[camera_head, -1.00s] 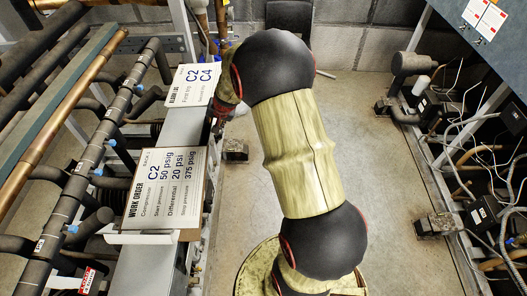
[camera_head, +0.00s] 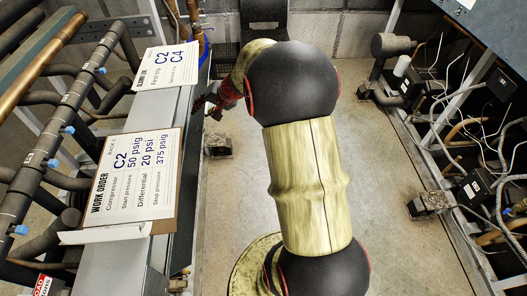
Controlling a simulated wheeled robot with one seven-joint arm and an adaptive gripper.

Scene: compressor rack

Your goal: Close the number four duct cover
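I cannot make out a duct cover marked four in the head view. A long grey channel (camera_head: 184,150) runs along the left rack, under two printed boards, and may be ducting. My gripper (camera_head: 205,103) is at the end of my arm, beside the right edge of this channel, near the upper board. It is small and partly hidden behind my arm, so its fingers are not clear. I see nothing held in it.
Dark pipes (camera_head: 60,120) fill the left. Compressors and loose wires (camera_head: 480,120) fill the right rack. The concrete floor (camera_head: 375,165) between is mostly clear.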

